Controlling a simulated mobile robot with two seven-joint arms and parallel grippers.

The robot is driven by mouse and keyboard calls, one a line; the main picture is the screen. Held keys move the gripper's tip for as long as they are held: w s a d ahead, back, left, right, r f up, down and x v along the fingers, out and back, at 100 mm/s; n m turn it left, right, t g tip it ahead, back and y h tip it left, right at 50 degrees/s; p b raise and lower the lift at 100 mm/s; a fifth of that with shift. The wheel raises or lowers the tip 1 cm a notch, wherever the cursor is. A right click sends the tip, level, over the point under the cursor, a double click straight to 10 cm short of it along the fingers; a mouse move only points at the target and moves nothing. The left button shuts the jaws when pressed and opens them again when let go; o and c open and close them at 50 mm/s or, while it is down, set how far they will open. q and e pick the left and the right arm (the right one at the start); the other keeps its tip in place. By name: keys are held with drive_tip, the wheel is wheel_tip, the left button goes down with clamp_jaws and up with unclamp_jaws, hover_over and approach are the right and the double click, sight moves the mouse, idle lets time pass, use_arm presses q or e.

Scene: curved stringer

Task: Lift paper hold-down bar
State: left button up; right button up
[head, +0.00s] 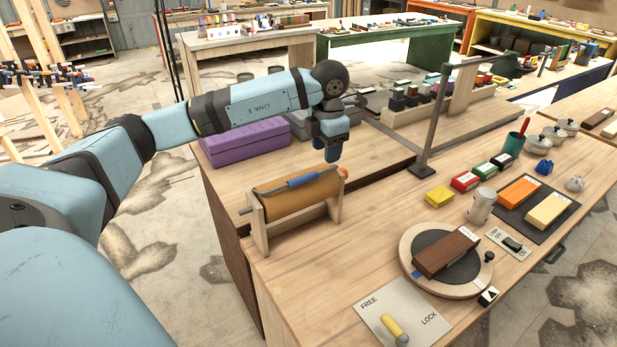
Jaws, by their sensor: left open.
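A paper roll stand with wooden end plates (259,230) stands at the near left of the workbench. Its brown paper roll (297,200) lies level between the plates. The hold-down bar (303,179) is a thin grey rod with a blue sleeve in its middle, lying along the top of the roll. My left gripper (333,158) points down just above and behind the bar's right end, apart from the bar as far as I can see. It is open, though its fingers look small and dark here. My right gripper is not in view.
A purple case (244,143) lies behind the roll stand. A dark upright post (433,120) stands to the right. A round turntable (408,250) with a dark brown block and a FREE/LOCK panel (375,303) are at the front right. Bare bench lies between.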

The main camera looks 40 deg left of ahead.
sight(308, 175)
use_arm(q)
drive_tip(key=a+r+y, duration=0.2)
drive_tip(key=a, duration=0.2)
drive_tip(key=shift+n, duration=0.4)
drive_tip(key=x, duration=0.4)
drive_tip(key=p+x, duration=0.1)
drive_tip(key=x, duration=0.8)
drive_tip(key=shift+d+f+p, duration=0.25)
drive_tip(key=shift+d+p, duration=0.1)
clamp_jaws()
